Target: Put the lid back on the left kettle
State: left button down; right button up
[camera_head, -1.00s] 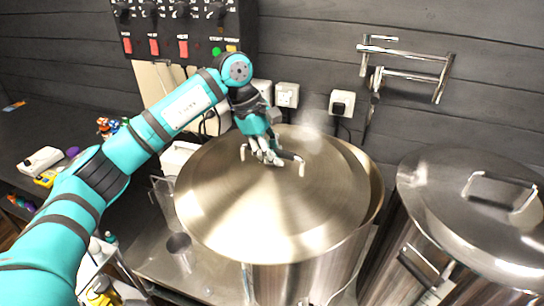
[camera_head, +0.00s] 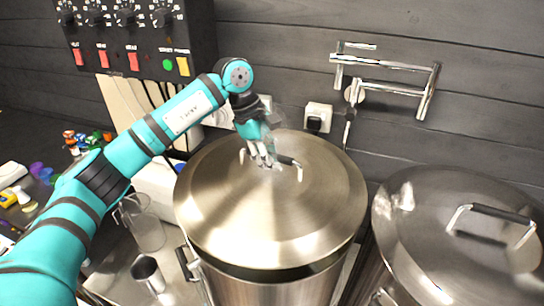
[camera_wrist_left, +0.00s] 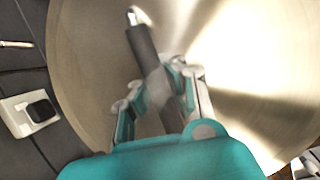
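The round steel lid (camera_head: 225,215) is over the left kettle (camera_head: 280,293) in the head view, covering its opening. A dark band shows between the lid's front edge and the kettle wall; I cannot tell whether the lid touches the rim all round. My left gripper (camera_head: 264,160) is at the lid's bar handle (camera_head: 290,161). In the left wrist view, the fingers of my left gripper (camera_wrist_left: 152,90) are closed around the dark handle grip (camera_wrist_left: 142,45). The fingers hide part of the handle. My right gripper is not in view.
A second kettle with its own lid (camera_head: 415,220) stands close at the right. A clear jug (camera_head: 146,230) and a metal cup (camera_head: 148,273) stand at the left. Behind are a control panel (camera_head: 135,38), a wall socket (camera_head: 318,117) and a folded steel pipe (camera_head: 385,65).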

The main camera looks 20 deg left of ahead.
aim_at(273, 171)
pick_arm(q)
notch_tip(273, 171, down, 4)
jog(key=shift+w+r+b, duration=0.15)
jog(key=shift+r+b, duration=0.05)
jog(key=shift+b, duration=0.45)
jog(key=shift+f+b, duration=1.1)
jog(key=shift+f, duration=0.35)
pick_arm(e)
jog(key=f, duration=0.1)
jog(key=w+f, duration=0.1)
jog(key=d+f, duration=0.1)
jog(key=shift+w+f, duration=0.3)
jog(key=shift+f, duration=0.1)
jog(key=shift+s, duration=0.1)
pick_arm(q)
jog(key=c, duration=1.5)
grip_release()
jog(key=shift+o, duration=0.5)
jog(key=shift+f, duration=0.2)
jog(key=v, duration=1.2)
jog(key=shift+r, duration=0.2)
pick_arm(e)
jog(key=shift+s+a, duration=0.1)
